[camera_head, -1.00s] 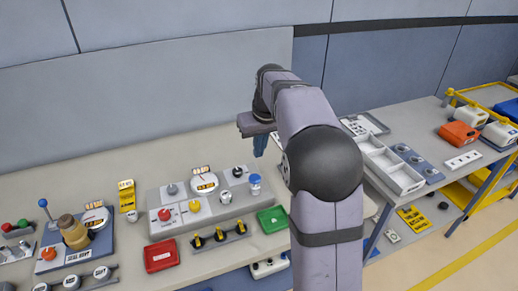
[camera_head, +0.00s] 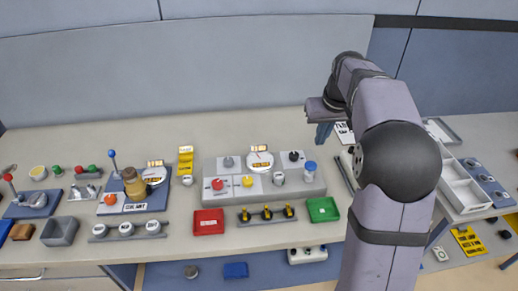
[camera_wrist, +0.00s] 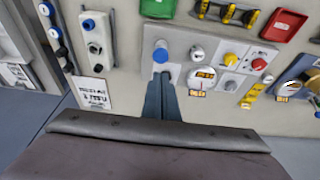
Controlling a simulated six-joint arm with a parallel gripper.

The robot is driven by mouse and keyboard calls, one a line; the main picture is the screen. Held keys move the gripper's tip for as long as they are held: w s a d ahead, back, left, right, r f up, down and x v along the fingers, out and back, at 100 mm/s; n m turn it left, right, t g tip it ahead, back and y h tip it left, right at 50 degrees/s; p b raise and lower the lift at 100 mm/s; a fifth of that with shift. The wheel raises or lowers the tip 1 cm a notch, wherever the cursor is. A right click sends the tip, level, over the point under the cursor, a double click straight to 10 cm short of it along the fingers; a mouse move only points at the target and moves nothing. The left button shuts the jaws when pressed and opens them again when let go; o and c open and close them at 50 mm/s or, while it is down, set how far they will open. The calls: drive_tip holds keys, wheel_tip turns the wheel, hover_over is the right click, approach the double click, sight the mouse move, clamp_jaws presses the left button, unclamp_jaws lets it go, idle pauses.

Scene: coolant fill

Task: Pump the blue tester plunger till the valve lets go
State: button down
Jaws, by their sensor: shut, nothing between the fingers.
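Two blue-topped parts could be the plunger; I cannot tell which. One is a blue knob on a thin upright stem (camera_head: 112,156), on the blue board (camera_head: 133,207) with an amber bottle (camera_head: 134,185) and a round dial (camera_head: 155,175), at left in the head view. The other is a short blue cylinder (camera_head: 310,168) at the right end of the grey panel (camera_head: 235,192); it also shows in the wrist view (camera_wrist: 160,52). My gripper (camera_head: 321,140) is shut and empty above the panel's right end. In the wrist view its fingertips (camera_wrist: 160,78) point towards the blue cylinder.
The panel carries red (camera_head: 217,184) and yellow (camera_head: 248,180) knobs and a dial (camera_head: 260,160). Red (camera_head: 208,222) and green (camera_head: 322,209) trays and a rack (camera_head: 267,215) lie in front. A white divided tray (camera_head: 462,187) is at right. The bench behind the panel is clear.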

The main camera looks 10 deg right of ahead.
wheel_tip(320, 180, up, 2)
drive_tip(key=shift+d+r+b, duration=0.1)
drive_tip(key=shift+r+b, duration=0.15)
drive_tip(key=shift+b, duration=0.5)
drive_tip(key=p, duration=0.4)
hover_over(311, 164)
drive_tip(key=s, duration=0.1)
wheel_tip(311, 164, down, 12)
drive_tip(key=shift+d+f, duration=0.1)
drive_tip(key=shift+f, duration=0.75)
